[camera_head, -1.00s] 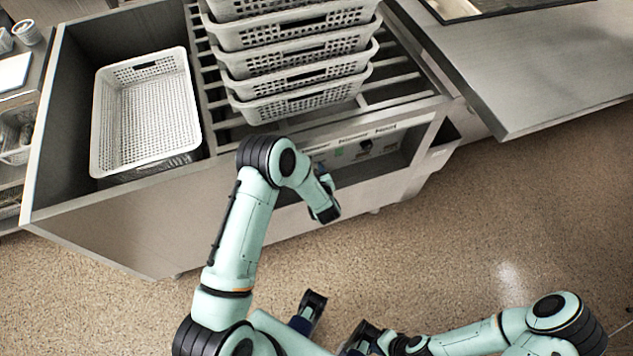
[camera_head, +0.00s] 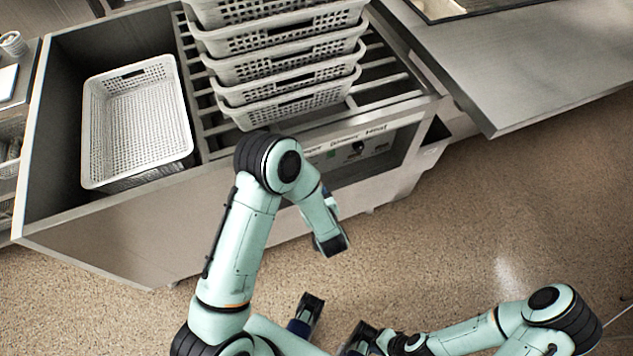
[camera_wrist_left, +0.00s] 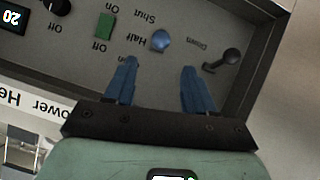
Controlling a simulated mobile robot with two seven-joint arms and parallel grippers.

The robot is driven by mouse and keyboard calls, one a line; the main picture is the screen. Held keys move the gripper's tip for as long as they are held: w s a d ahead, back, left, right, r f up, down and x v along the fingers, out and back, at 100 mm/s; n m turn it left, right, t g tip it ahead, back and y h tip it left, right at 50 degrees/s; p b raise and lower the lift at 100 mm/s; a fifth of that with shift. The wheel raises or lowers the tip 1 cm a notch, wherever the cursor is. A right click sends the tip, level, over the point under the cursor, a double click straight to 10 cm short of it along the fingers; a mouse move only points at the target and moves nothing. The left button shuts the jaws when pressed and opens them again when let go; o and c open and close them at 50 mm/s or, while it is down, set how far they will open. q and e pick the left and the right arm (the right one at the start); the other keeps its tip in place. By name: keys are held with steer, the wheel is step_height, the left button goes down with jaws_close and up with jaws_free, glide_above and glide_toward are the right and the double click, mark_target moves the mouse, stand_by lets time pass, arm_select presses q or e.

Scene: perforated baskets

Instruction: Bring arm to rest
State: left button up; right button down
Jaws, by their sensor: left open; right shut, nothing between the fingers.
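My left arm comes in from the left in the head view, its elbow bent in front of the counter. Its wrist end, with the left gripper (camera_head: 328,236), hangs near the counter's front face, and its fingers are mostly hidden there. In the left wrist view my left gripper (camera_wrist_left: 155,88) is open, two blue fingers apart with nothing between them, over a control panel (camera_wrist_left: 85,60). My right arm (camera_head: 470,335) is folded low along the bottom edge. My right gripper (camera_head: 360,338) is at its inner end, shut and empty, partly out of frame.
A stack of white perforated baskets (camera_head: 285,75) stands on the counter's slatted rack. A white basket (camera_head: 138,115) sits in the bay at left. A grey metal tabletop (camera_head: 520,85) extends at upper right. The speckled floor (camera_head: 430,240) is clear at right.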

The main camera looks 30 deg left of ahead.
arm_select(q)
steer(key=s+d+f+m+g+h+p, duration=0.2)
steer(key=s+f+m+h+p, duration=0.15)
steer(key=f, duration=0.25)
steer(key=s+d+f+m+g+h+p, duration=0.1)
steer(key=s+d+g+h, duration=0.3)
steer(key=s, duration=0.6)
steer(key=s+d+f+m+g+h+p, duration=0.1)
steer(key=s+d+m+g+h+p, duration=0.1)
steer(key=s, duration=0.9)
steer(key=shift+d+f+m+g+h, duration=0.25)
steer(key=shift+d+m+g+h, duration=0.1)
steer(key=shift+d+g+h, duration=0.7)
arm_select(e)
step_height(320, 180, up, 7)
steer(key=w, duration=0.2)
steer(key=shift+w, duration=0.35)
arm_select(q)
steer(key=shift+a, duration=0.15)
steer(key=shift+c, duration=1.2)
steer(key=shift+s, duration=0.1)
